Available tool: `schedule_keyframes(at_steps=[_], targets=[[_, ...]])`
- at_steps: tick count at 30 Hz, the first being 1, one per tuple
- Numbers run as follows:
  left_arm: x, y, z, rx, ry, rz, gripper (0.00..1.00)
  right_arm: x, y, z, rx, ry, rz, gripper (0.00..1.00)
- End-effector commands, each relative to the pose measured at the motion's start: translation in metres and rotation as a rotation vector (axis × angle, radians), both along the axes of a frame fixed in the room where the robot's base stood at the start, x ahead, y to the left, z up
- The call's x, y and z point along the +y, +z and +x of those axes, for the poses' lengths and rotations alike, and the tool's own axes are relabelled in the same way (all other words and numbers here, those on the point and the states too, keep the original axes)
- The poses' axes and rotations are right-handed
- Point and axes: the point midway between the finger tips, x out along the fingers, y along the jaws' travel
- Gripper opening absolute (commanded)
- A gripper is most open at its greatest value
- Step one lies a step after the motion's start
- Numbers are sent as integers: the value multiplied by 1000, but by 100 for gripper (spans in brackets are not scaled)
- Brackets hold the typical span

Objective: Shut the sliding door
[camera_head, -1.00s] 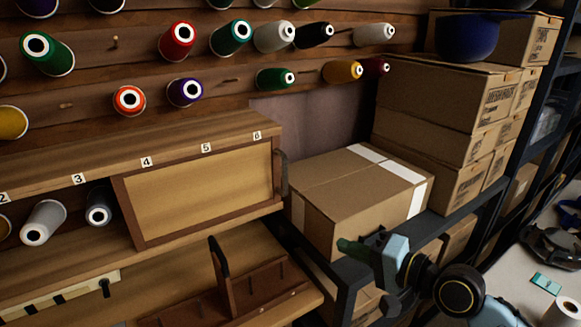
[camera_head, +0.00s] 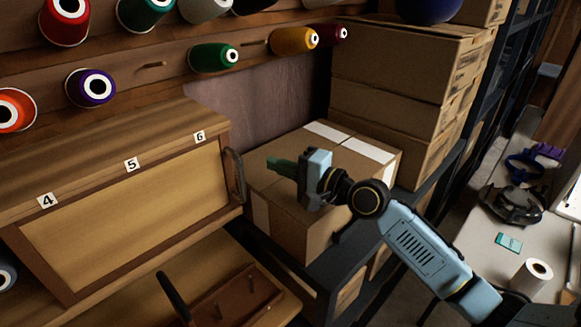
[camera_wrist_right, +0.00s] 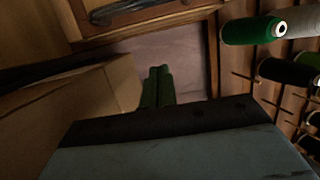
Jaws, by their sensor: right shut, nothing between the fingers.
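The sliding door (camera_head: 130,215) is a tan panel in a brown frame, under labels 4, 5 and 6 on the wooden cabinet. Its dark upright handle (camera_head: 236,176) is at the door's right end. It also shows at the top of the right wrist view (camera_wrist_right: 122,9). My right gripper (camera_head: 275,164) is shut and empty, its green fingers pointing left, a short way right of the handle and apart from it. The fingers also show in the wrist view (camera_wrist_right: 157,85). My left gripper is not in view.
A cardboard box (camera_head: 290,215) with white tape lies below and behind my right gripper, with stacked boxes (camera_head: 400,80) beyond. Thread spools (camera_head: 213,57) hang on pegs above the cabinet. A wooden rack with a dark handle (camera_head: 173,297) is below the door.

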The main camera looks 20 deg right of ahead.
Motion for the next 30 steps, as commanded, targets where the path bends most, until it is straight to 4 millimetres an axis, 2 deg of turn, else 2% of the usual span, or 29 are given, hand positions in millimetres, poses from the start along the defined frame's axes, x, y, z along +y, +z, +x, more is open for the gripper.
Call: schedule_keyframes(at_steps=[1, 6, 12, 15, 30], targets=[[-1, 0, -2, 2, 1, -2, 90, 6, 2, 11, -2, -1, 4, 0], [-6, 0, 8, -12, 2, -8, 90, 27, 1, 39, -2, 0, 3, 0], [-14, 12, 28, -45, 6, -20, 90, 53, 1, 28, 1, 0, 3, 0], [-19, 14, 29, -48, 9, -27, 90, 60, 1, 25, 1, -1, 1, 0], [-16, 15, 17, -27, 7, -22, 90, 64, 0, 23, 1, -2, 0, 0]])
